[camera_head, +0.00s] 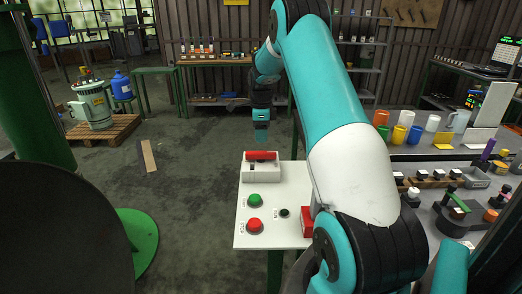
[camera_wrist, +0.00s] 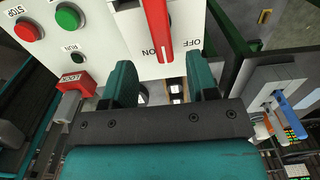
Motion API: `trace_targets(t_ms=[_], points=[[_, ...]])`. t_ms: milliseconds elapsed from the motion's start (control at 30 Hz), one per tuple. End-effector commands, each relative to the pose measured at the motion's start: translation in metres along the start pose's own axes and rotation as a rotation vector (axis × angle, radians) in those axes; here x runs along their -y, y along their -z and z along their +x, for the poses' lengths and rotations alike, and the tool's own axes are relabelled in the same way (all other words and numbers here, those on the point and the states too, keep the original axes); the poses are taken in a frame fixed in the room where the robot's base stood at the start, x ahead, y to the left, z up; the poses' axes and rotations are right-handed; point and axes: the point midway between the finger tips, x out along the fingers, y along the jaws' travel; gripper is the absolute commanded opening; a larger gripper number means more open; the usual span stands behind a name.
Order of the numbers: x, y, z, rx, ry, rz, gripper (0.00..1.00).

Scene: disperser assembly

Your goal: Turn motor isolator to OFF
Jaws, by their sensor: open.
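The motor isolator is a pale grey box (camera_head: 261,173) with a red bar handle (camera_head: 261,156), at the far end of the white control panel in the head view. The handle lies crosswise there. In the wrist view the red handle (camera_wrist: 157,28) runs down from the top edge, with an ON label to its left and an OFF label to its right; its far end is cut off. My gripper (camera_head: 261,136) is open just beyond and above the handle. In the wrist view its two teal fingers (camera_wrist: 161,78) stand apart, with the handle's end near the gap and nothing between them.
The white panel (camera_head: 273,238) also carries a green button (camera_head: 254,200), a red STOP button (camera_head: 255,225) and a small dark RUN light (camera_head: 284,212). A red block (camera_head: 307,223) sits at its right edge.

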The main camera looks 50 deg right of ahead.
Motion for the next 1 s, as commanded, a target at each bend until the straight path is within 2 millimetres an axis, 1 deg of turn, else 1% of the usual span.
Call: trace_targets(t_ms=[100, 200, 300, 400, 533, 800, 967, 1000], points=[[-0.001, 0.000, 0.025, -0.001, -0.005, -0.001, 0.53], [-0.001, 0.000, 0.045, -0.001, -0.004, -0.001, 0.53], [0.000, 0.000, 0.060, 0.000, -0.002, -0.002, 0.53], [0.000, 0.000, 0.070, 0.000, -0.001, -0.002, 0.53], [0.000, -0.001, 0.077, 0.001, 0.000, -0.002, 0.53], [0.000, -0.001, 0.079, 0.001, 0.001, -0.002, 0.53], [0.000, -0.001, 0.079, 0.001, 0.001, -0.002, 0.16], [0.000, -0.001, 0.079, 0.001, 0.001, -0.002, 0.07]])
